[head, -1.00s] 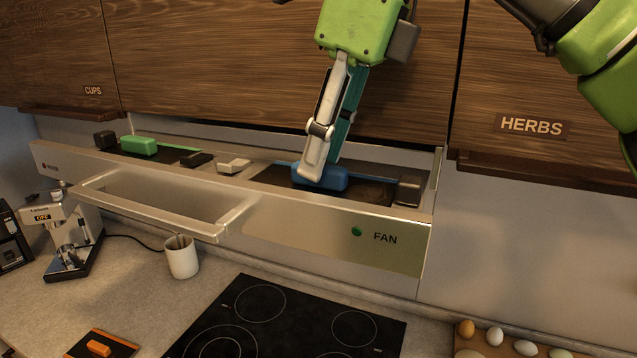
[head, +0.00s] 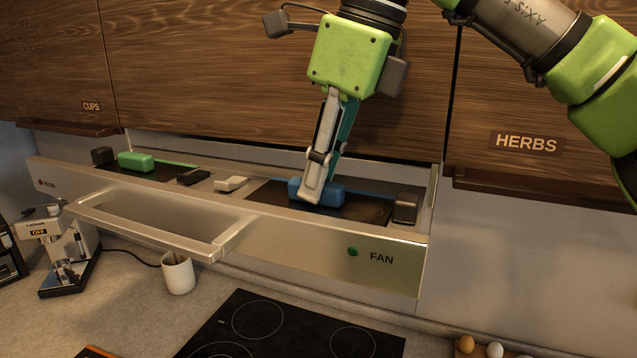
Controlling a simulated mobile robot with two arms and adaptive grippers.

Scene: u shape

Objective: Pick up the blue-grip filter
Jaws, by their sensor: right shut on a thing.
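The blue-grip filter (head: 270,196) is a dark flat panel with a blue edge strip, lying in the right part of the open hood drawer. Its blue grip (head: 332,195) stands up near the middle of the panel. My right gripper (head: 314,196) comes down from above and its fingers are closed around the blue grip, hiding part of it. The panel still appears to lie in its slot. My left gripper is not in view.
A green-grip filter (head: 136,161) lies in the drawer's left part. Dark and silver blocks stand between and beside the filters. Wooden cabinets overhang behind. Below are a white mug (head: 178,273), a coffee machine (head: 68,250) and a black cooktop (head: 290,325).

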